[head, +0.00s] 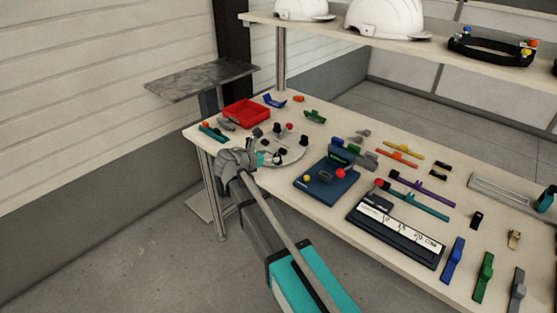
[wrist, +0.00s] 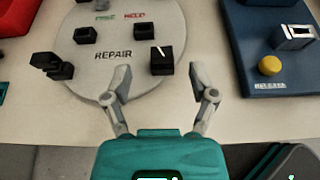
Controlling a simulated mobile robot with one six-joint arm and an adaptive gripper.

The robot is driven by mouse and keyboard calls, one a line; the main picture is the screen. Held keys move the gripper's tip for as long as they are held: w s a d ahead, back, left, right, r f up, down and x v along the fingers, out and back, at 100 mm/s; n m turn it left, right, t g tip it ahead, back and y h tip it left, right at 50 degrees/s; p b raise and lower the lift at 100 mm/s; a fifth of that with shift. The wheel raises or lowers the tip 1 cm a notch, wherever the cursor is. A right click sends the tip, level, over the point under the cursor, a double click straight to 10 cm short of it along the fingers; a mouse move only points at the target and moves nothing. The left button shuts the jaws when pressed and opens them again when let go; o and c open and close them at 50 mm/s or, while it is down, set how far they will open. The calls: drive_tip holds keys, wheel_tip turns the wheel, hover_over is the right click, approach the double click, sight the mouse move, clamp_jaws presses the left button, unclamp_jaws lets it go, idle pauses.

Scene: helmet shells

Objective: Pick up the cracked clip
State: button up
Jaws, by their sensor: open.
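The cracked clip (wrist: 162,62) is a small black block with a white crack line on its top. It stands at the right of the REPAIR label on a pale round board (wrist: 118,78) in the wrist view. My gripper (wrist: 159,72) is open, with one fingertip on each side of the clip in the picture and nothing held. I cannot tell its height above the board. In the head view my gripper (head: 268,158) is over the near edge of the round board (head: 291,156), and I cannot make out the crack there.
Other black clips (wrist: 86,34) stand on the board, with a black piece (wrist: 52,66) at its left. A blue fixture (wrist: 270,92) with a yellow button is at right. A red tray (head: 246,112) lies behind at left. The table's near edge is under my gripper.

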drive_tip(key=shift+b+x, duration=0.95)
drive_tip(key=shift+x, duration=1.65)
drive_tip(key=shift+d, duration=0.1)
drive_tip(key=shift+s, duration=0.1)
drive_tip(key=c, duration=0.9)
